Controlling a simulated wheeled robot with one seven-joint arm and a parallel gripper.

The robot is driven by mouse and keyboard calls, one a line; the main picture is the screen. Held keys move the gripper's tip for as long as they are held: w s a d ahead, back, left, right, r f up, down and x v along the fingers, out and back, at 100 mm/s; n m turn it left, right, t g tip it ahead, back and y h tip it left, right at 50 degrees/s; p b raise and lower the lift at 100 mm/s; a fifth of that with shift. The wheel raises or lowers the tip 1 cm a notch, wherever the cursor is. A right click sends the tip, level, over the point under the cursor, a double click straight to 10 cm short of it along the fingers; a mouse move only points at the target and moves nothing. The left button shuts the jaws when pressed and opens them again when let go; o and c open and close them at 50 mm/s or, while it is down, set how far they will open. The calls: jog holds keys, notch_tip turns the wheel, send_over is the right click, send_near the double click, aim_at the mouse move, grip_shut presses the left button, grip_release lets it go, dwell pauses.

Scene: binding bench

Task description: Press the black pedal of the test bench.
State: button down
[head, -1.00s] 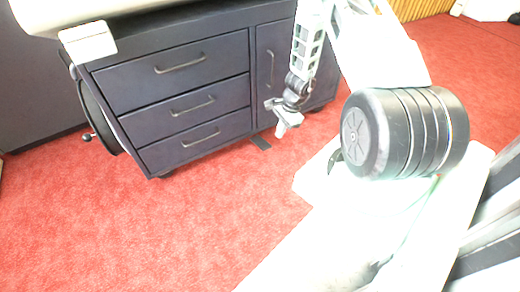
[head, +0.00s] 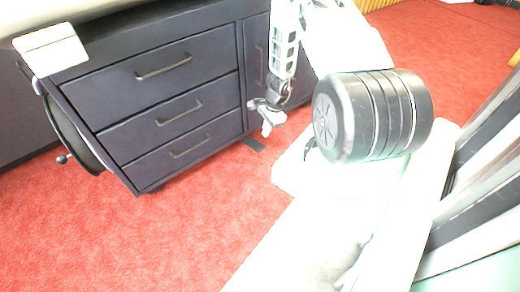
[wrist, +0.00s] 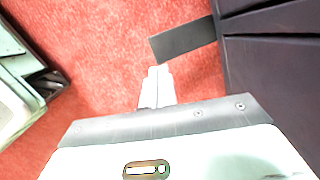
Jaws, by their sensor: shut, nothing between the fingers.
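The black pedal (head: 254,144) is a small flat dark plate. It sticks out low from under the front of the dark bench cabinet, just above the red floor. In the wrist view the pedal (wrist: 185,40) reaches out from the cabinet on the right, ahead of my fingertips. My gripper (head: 268,130) hangs pointing down beside the pedal, slightly to its right in the head view. In the wrist view my gripper (wrist: 157,72) has its pale fingers together, with nothing between them.
The dark cabinet (head: 165,95) has several drawers with bar handles and a door on the right. A wheel with a knobbed handle (head: 62,159) is on its left side. Open red carpet (head: 180,235) lies in front.

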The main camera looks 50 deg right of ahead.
aim_at(263, 147)
jog(key=shift+b+x, duration=2.55)
jog(key=shift+x, duration=0.7)
jog(key=b+x, duration=0.1)
jog(key=x, duration=0.1)
jog(key=d+b+x, duration=0.1)
jog(key=b+x, duration=0.1)
jog(key=shift+s+f, duration=0.15)
jog(key=shift+f, duration=0.15)
jog(key=shift+r, duration=0.1)
jog(key=shift+s+d+r+p, duration=0.25)
jog(key=shift+d+p, duration=0.15)
jog(key=shift+d, duration=0.15)
jog(key=shift+s+d+r+p, duration=0.2)
jog(key=shift+d+r+p, duration=0.15)
jog(key=shift+d, duration=0.2)
jog(key=shift+s+d+f, duration=0.1)
jog(key=shift+d+f, duration=0.05)
jog(key=shift+d, duration=0.1)
